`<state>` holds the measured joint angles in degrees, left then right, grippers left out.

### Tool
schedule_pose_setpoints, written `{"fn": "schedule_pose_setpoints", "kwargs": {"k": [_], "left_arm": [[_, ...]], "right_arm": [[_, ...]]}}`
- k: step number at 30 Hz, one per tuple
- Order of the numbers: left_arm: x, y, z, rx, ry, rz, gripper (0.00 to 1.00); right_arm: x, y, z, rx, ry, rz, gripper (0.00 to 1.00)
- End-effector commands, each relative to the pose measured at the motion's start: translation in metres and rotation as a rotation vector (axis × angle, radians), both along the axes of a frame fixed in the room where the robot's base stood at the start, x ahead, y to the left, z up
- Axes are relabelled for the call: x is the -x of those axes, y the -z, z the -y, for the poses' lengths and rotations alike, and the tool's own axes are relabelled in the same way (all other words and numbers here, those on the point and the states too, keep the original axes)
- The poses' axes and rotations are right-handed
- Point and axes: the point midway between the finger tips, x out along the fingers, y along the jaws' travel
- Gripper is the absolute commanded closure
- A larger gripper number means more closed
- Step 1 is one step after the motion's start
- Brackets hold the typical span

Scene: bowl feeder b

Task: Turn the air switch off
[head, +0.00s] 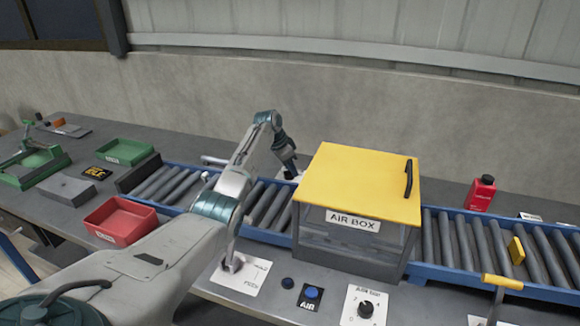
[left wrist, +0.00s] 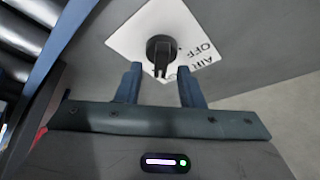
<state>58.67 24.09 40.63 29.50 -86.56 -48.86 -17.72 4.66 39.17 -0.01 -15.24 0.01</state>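The air switch is a black rotary knob (left wrist: 160,50) on a white plate (left wrist: 128,38) in the left wrist view. Printed on the plate, "AIR" and "OFF" can be read. My left gripper (left wrist: 159,68) is open, with its two dark blue fingertips on either side of the knob's narrow handle and a gap on both sides. In the head view my left gripper (head: 291,173) points down beyond the conveyor, just left of the air box. The knob cannot be made out there. My right gripper is not in view.
A yellow-lidded box marked AIR BOX (head: 360,185) stands over the roller conveyor (head: 455,245), close to my left gripper. Nearer are a blue AIR button (head: 312,292) and another black dial (head: 366,308).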

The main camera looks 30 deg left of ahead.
Motion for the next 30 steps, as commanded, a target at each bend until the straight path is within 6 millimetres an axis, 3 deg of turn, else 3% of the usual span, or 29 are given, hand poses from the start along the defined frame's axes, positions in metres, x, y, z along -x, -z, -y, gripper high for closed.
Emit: {"fn": "schedule_pose_setpoints", "kwargs": {"k": [5, 10, 20, 30], "left_arm": [[0.000, 0.000, 0.000, 0.000, 0.000, 0.000, 0.67], [0.000, 0.000, 0.000, 0.000, 0.000, 0.000, 1.00], [0.000, -0.002, 0.000, 0.000, -0.024, 0.001, 1.00], [0.000, -0.006, 0.000, 0.001, -0.218, 0.001, 1.00]], "right_arm": [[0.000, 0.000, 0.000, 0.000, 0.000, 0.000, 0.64], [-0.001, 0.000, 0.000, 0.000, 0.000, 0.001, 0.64], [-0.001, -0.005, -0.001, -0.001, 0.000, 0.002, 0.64], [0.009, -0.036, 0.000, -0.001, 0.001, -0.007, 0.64]]}}
